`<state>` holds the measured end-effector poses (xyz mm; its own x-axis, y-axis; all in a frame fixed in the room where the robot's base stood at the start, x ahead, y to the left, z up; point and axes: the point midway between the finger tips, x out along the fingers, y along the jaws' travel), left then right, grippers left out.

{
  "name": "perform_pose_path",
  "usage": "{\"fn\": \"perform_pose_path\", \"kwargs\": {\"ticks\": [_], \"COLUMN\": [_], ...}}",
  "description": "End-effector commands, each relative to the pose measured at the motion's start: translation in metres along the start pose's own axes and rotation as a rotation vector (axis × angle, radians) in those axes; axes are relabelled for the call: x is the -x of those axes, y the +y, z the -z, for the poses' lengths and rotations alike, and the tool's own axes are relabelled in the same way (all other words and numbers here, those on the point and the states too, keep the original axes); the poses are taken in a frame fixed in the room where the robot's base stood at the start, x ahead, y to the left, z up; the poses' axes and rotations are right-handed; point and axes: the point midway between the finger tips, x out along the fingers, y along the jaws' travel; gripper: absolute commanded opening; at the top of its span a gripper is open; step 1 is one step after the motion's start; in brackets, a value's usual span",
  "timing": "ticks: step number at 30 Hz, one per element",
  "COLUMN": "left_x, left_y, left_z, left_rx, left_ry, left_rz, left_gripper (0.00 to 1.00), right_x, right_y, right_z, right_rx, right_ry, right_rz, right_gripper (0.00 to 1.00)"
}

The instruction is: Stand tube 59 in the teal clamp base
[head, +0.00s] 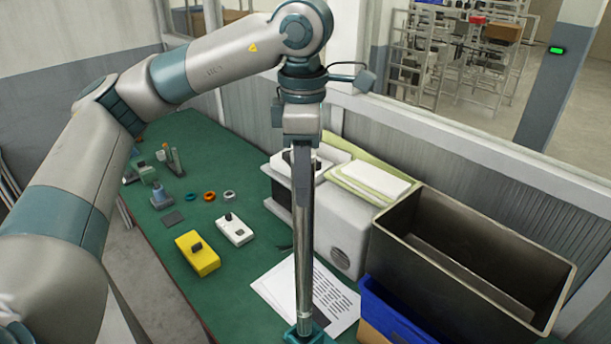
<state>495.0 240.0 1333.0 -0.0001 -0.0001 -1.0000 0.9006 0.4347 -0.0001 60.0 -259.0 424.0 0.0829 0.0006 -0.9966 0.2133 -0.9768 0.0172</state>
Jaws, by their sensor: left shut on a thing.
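My left gripper (302,150) hangs down in the upper middle of the head view. It is shut on the upper part of a long, shiny metal tube (304,240), which I take as tube 59; no number is readable. The tube is upright or nearly so. The teal clamp base (305,334) is at the bottom edge of the view, partly cut off. The tube's lower end meets the base in the picture; I cannot tell whether it is inside the clamp or just above it. My right gripper is out of view.
A printed sheet (335,302) lies behind the tube. A large open dark bin (400,262) and a blue crate (385,318) stand to the right. A yellow box (198,256) and a white box (235,232) lie left on the green table (160,235). A white machine (343,225) stands behind.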

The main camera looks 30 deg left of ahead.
Motion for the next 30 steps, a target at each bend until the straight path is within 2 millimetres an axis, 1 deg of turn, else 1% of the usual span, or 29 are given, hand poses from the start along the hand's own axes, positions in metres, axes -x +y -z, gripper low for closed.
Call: {"fn": "perform_pose_path", "kwargs": {"ticks": [5,11,24,30], "left_x": [0.0,-0.008,-0.042,-0.053], "left_y": [0.0,0.0,0.0,0.0], "left_z": [0.0,0.0,0.0,0.0], "left_rx": [0.0,0.001,0.001,0.001], "left_ry": [-0.001,-0.001,-0.001,-0.002], "left_rz": [-0.001,-0.001,-0.001,-0.001], "left_gripper": [0.0,0.0,0.0,0.0], "right_x": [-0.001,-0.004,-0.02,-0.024], "right_y": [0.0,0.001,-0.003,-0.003], "right_z": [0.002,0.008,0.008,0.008], "right_rx": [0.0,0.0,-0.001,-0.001], "right_ry": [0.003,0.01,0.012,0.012], "right_rz": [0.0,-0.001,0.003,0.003], "right_gripper": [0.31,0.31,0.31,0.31]}}
